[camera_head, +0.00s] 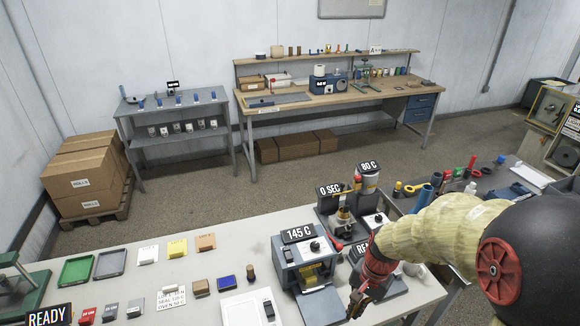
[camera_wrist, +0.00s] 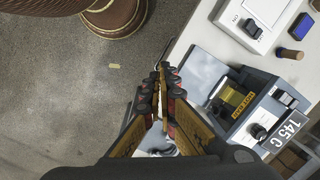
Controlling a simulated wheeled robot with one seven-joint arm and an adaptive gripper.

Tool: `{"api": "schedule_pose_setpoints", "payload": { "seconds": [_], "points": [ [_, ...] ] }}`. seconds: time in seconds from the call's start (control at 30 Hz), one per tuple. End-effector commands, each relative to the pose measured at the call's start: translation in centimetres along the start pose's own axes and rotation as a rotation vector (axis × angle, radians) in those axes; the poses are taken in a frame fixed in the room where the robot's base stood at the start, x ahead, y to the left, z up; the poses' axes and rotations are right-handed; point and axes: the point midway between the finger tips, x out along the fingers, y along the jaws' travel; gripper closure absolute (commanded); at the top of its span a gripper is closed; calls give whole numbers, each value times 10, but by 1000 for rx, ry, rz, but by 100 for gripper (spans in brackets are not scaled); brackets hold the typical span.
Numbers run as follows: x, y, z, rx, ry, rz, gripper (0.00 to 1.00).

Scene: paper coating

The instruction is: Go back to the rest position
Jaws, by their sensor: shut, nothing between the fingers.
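My gripper (camera_wrist: 162,98) is shut and empty. In the wrist view it points down near the table edge, with the floor to its left. In the head view my gripper (camera_head: 358,300) is at the lower middle, just right of the grey heating device (camera_head: 305,262) labelled 145 C. That device also shows in the wrist view (camera_wrist: 262,108), to the right of the fingers. My arm reaches in from the lower right and hides part of the table and the device behind it.
Devices labelled 0 SEC (camera_head: 330,189) and 80 C (camera_head: 368,167) stand behind my gripper. A workbench (camera_head: 300,97) and shelf unit stand at the back wall, beyond open floor.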

Motion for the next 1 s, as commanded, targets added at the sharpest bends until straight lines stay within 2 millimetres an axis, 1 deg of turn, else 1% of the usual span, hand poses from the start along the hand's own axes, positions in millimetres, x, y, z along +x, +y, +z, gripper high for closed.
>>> {"api": "schedule_pose_setpoints", "payload": {
  "seconds": [0.03, 0.1, 0.2, 0.4, 0.5, 0.6, 0.7, 0.87, 1.0],
  "points": [
    [-6, 6, 8, -94, 21, -2, 100],
    [-20, 17, 20, -224, 45, 3, 100],
    [-35, 31, 37, -382, 86, 10, 100],
    [-56, 60, 66, -604, 195, 24, 100],
    [-61, 73, 79, -661, 263, 25, 100],
    [-66, 82, 90, -679, 344, 12, 100],
    [-71, 88, 97, -690, 430, -10, 100],
    [-82, 90, 105, -698, 539, -52, 100],
    [-80, 90, 107, -701, 564, -63, 100]
  ]
}}
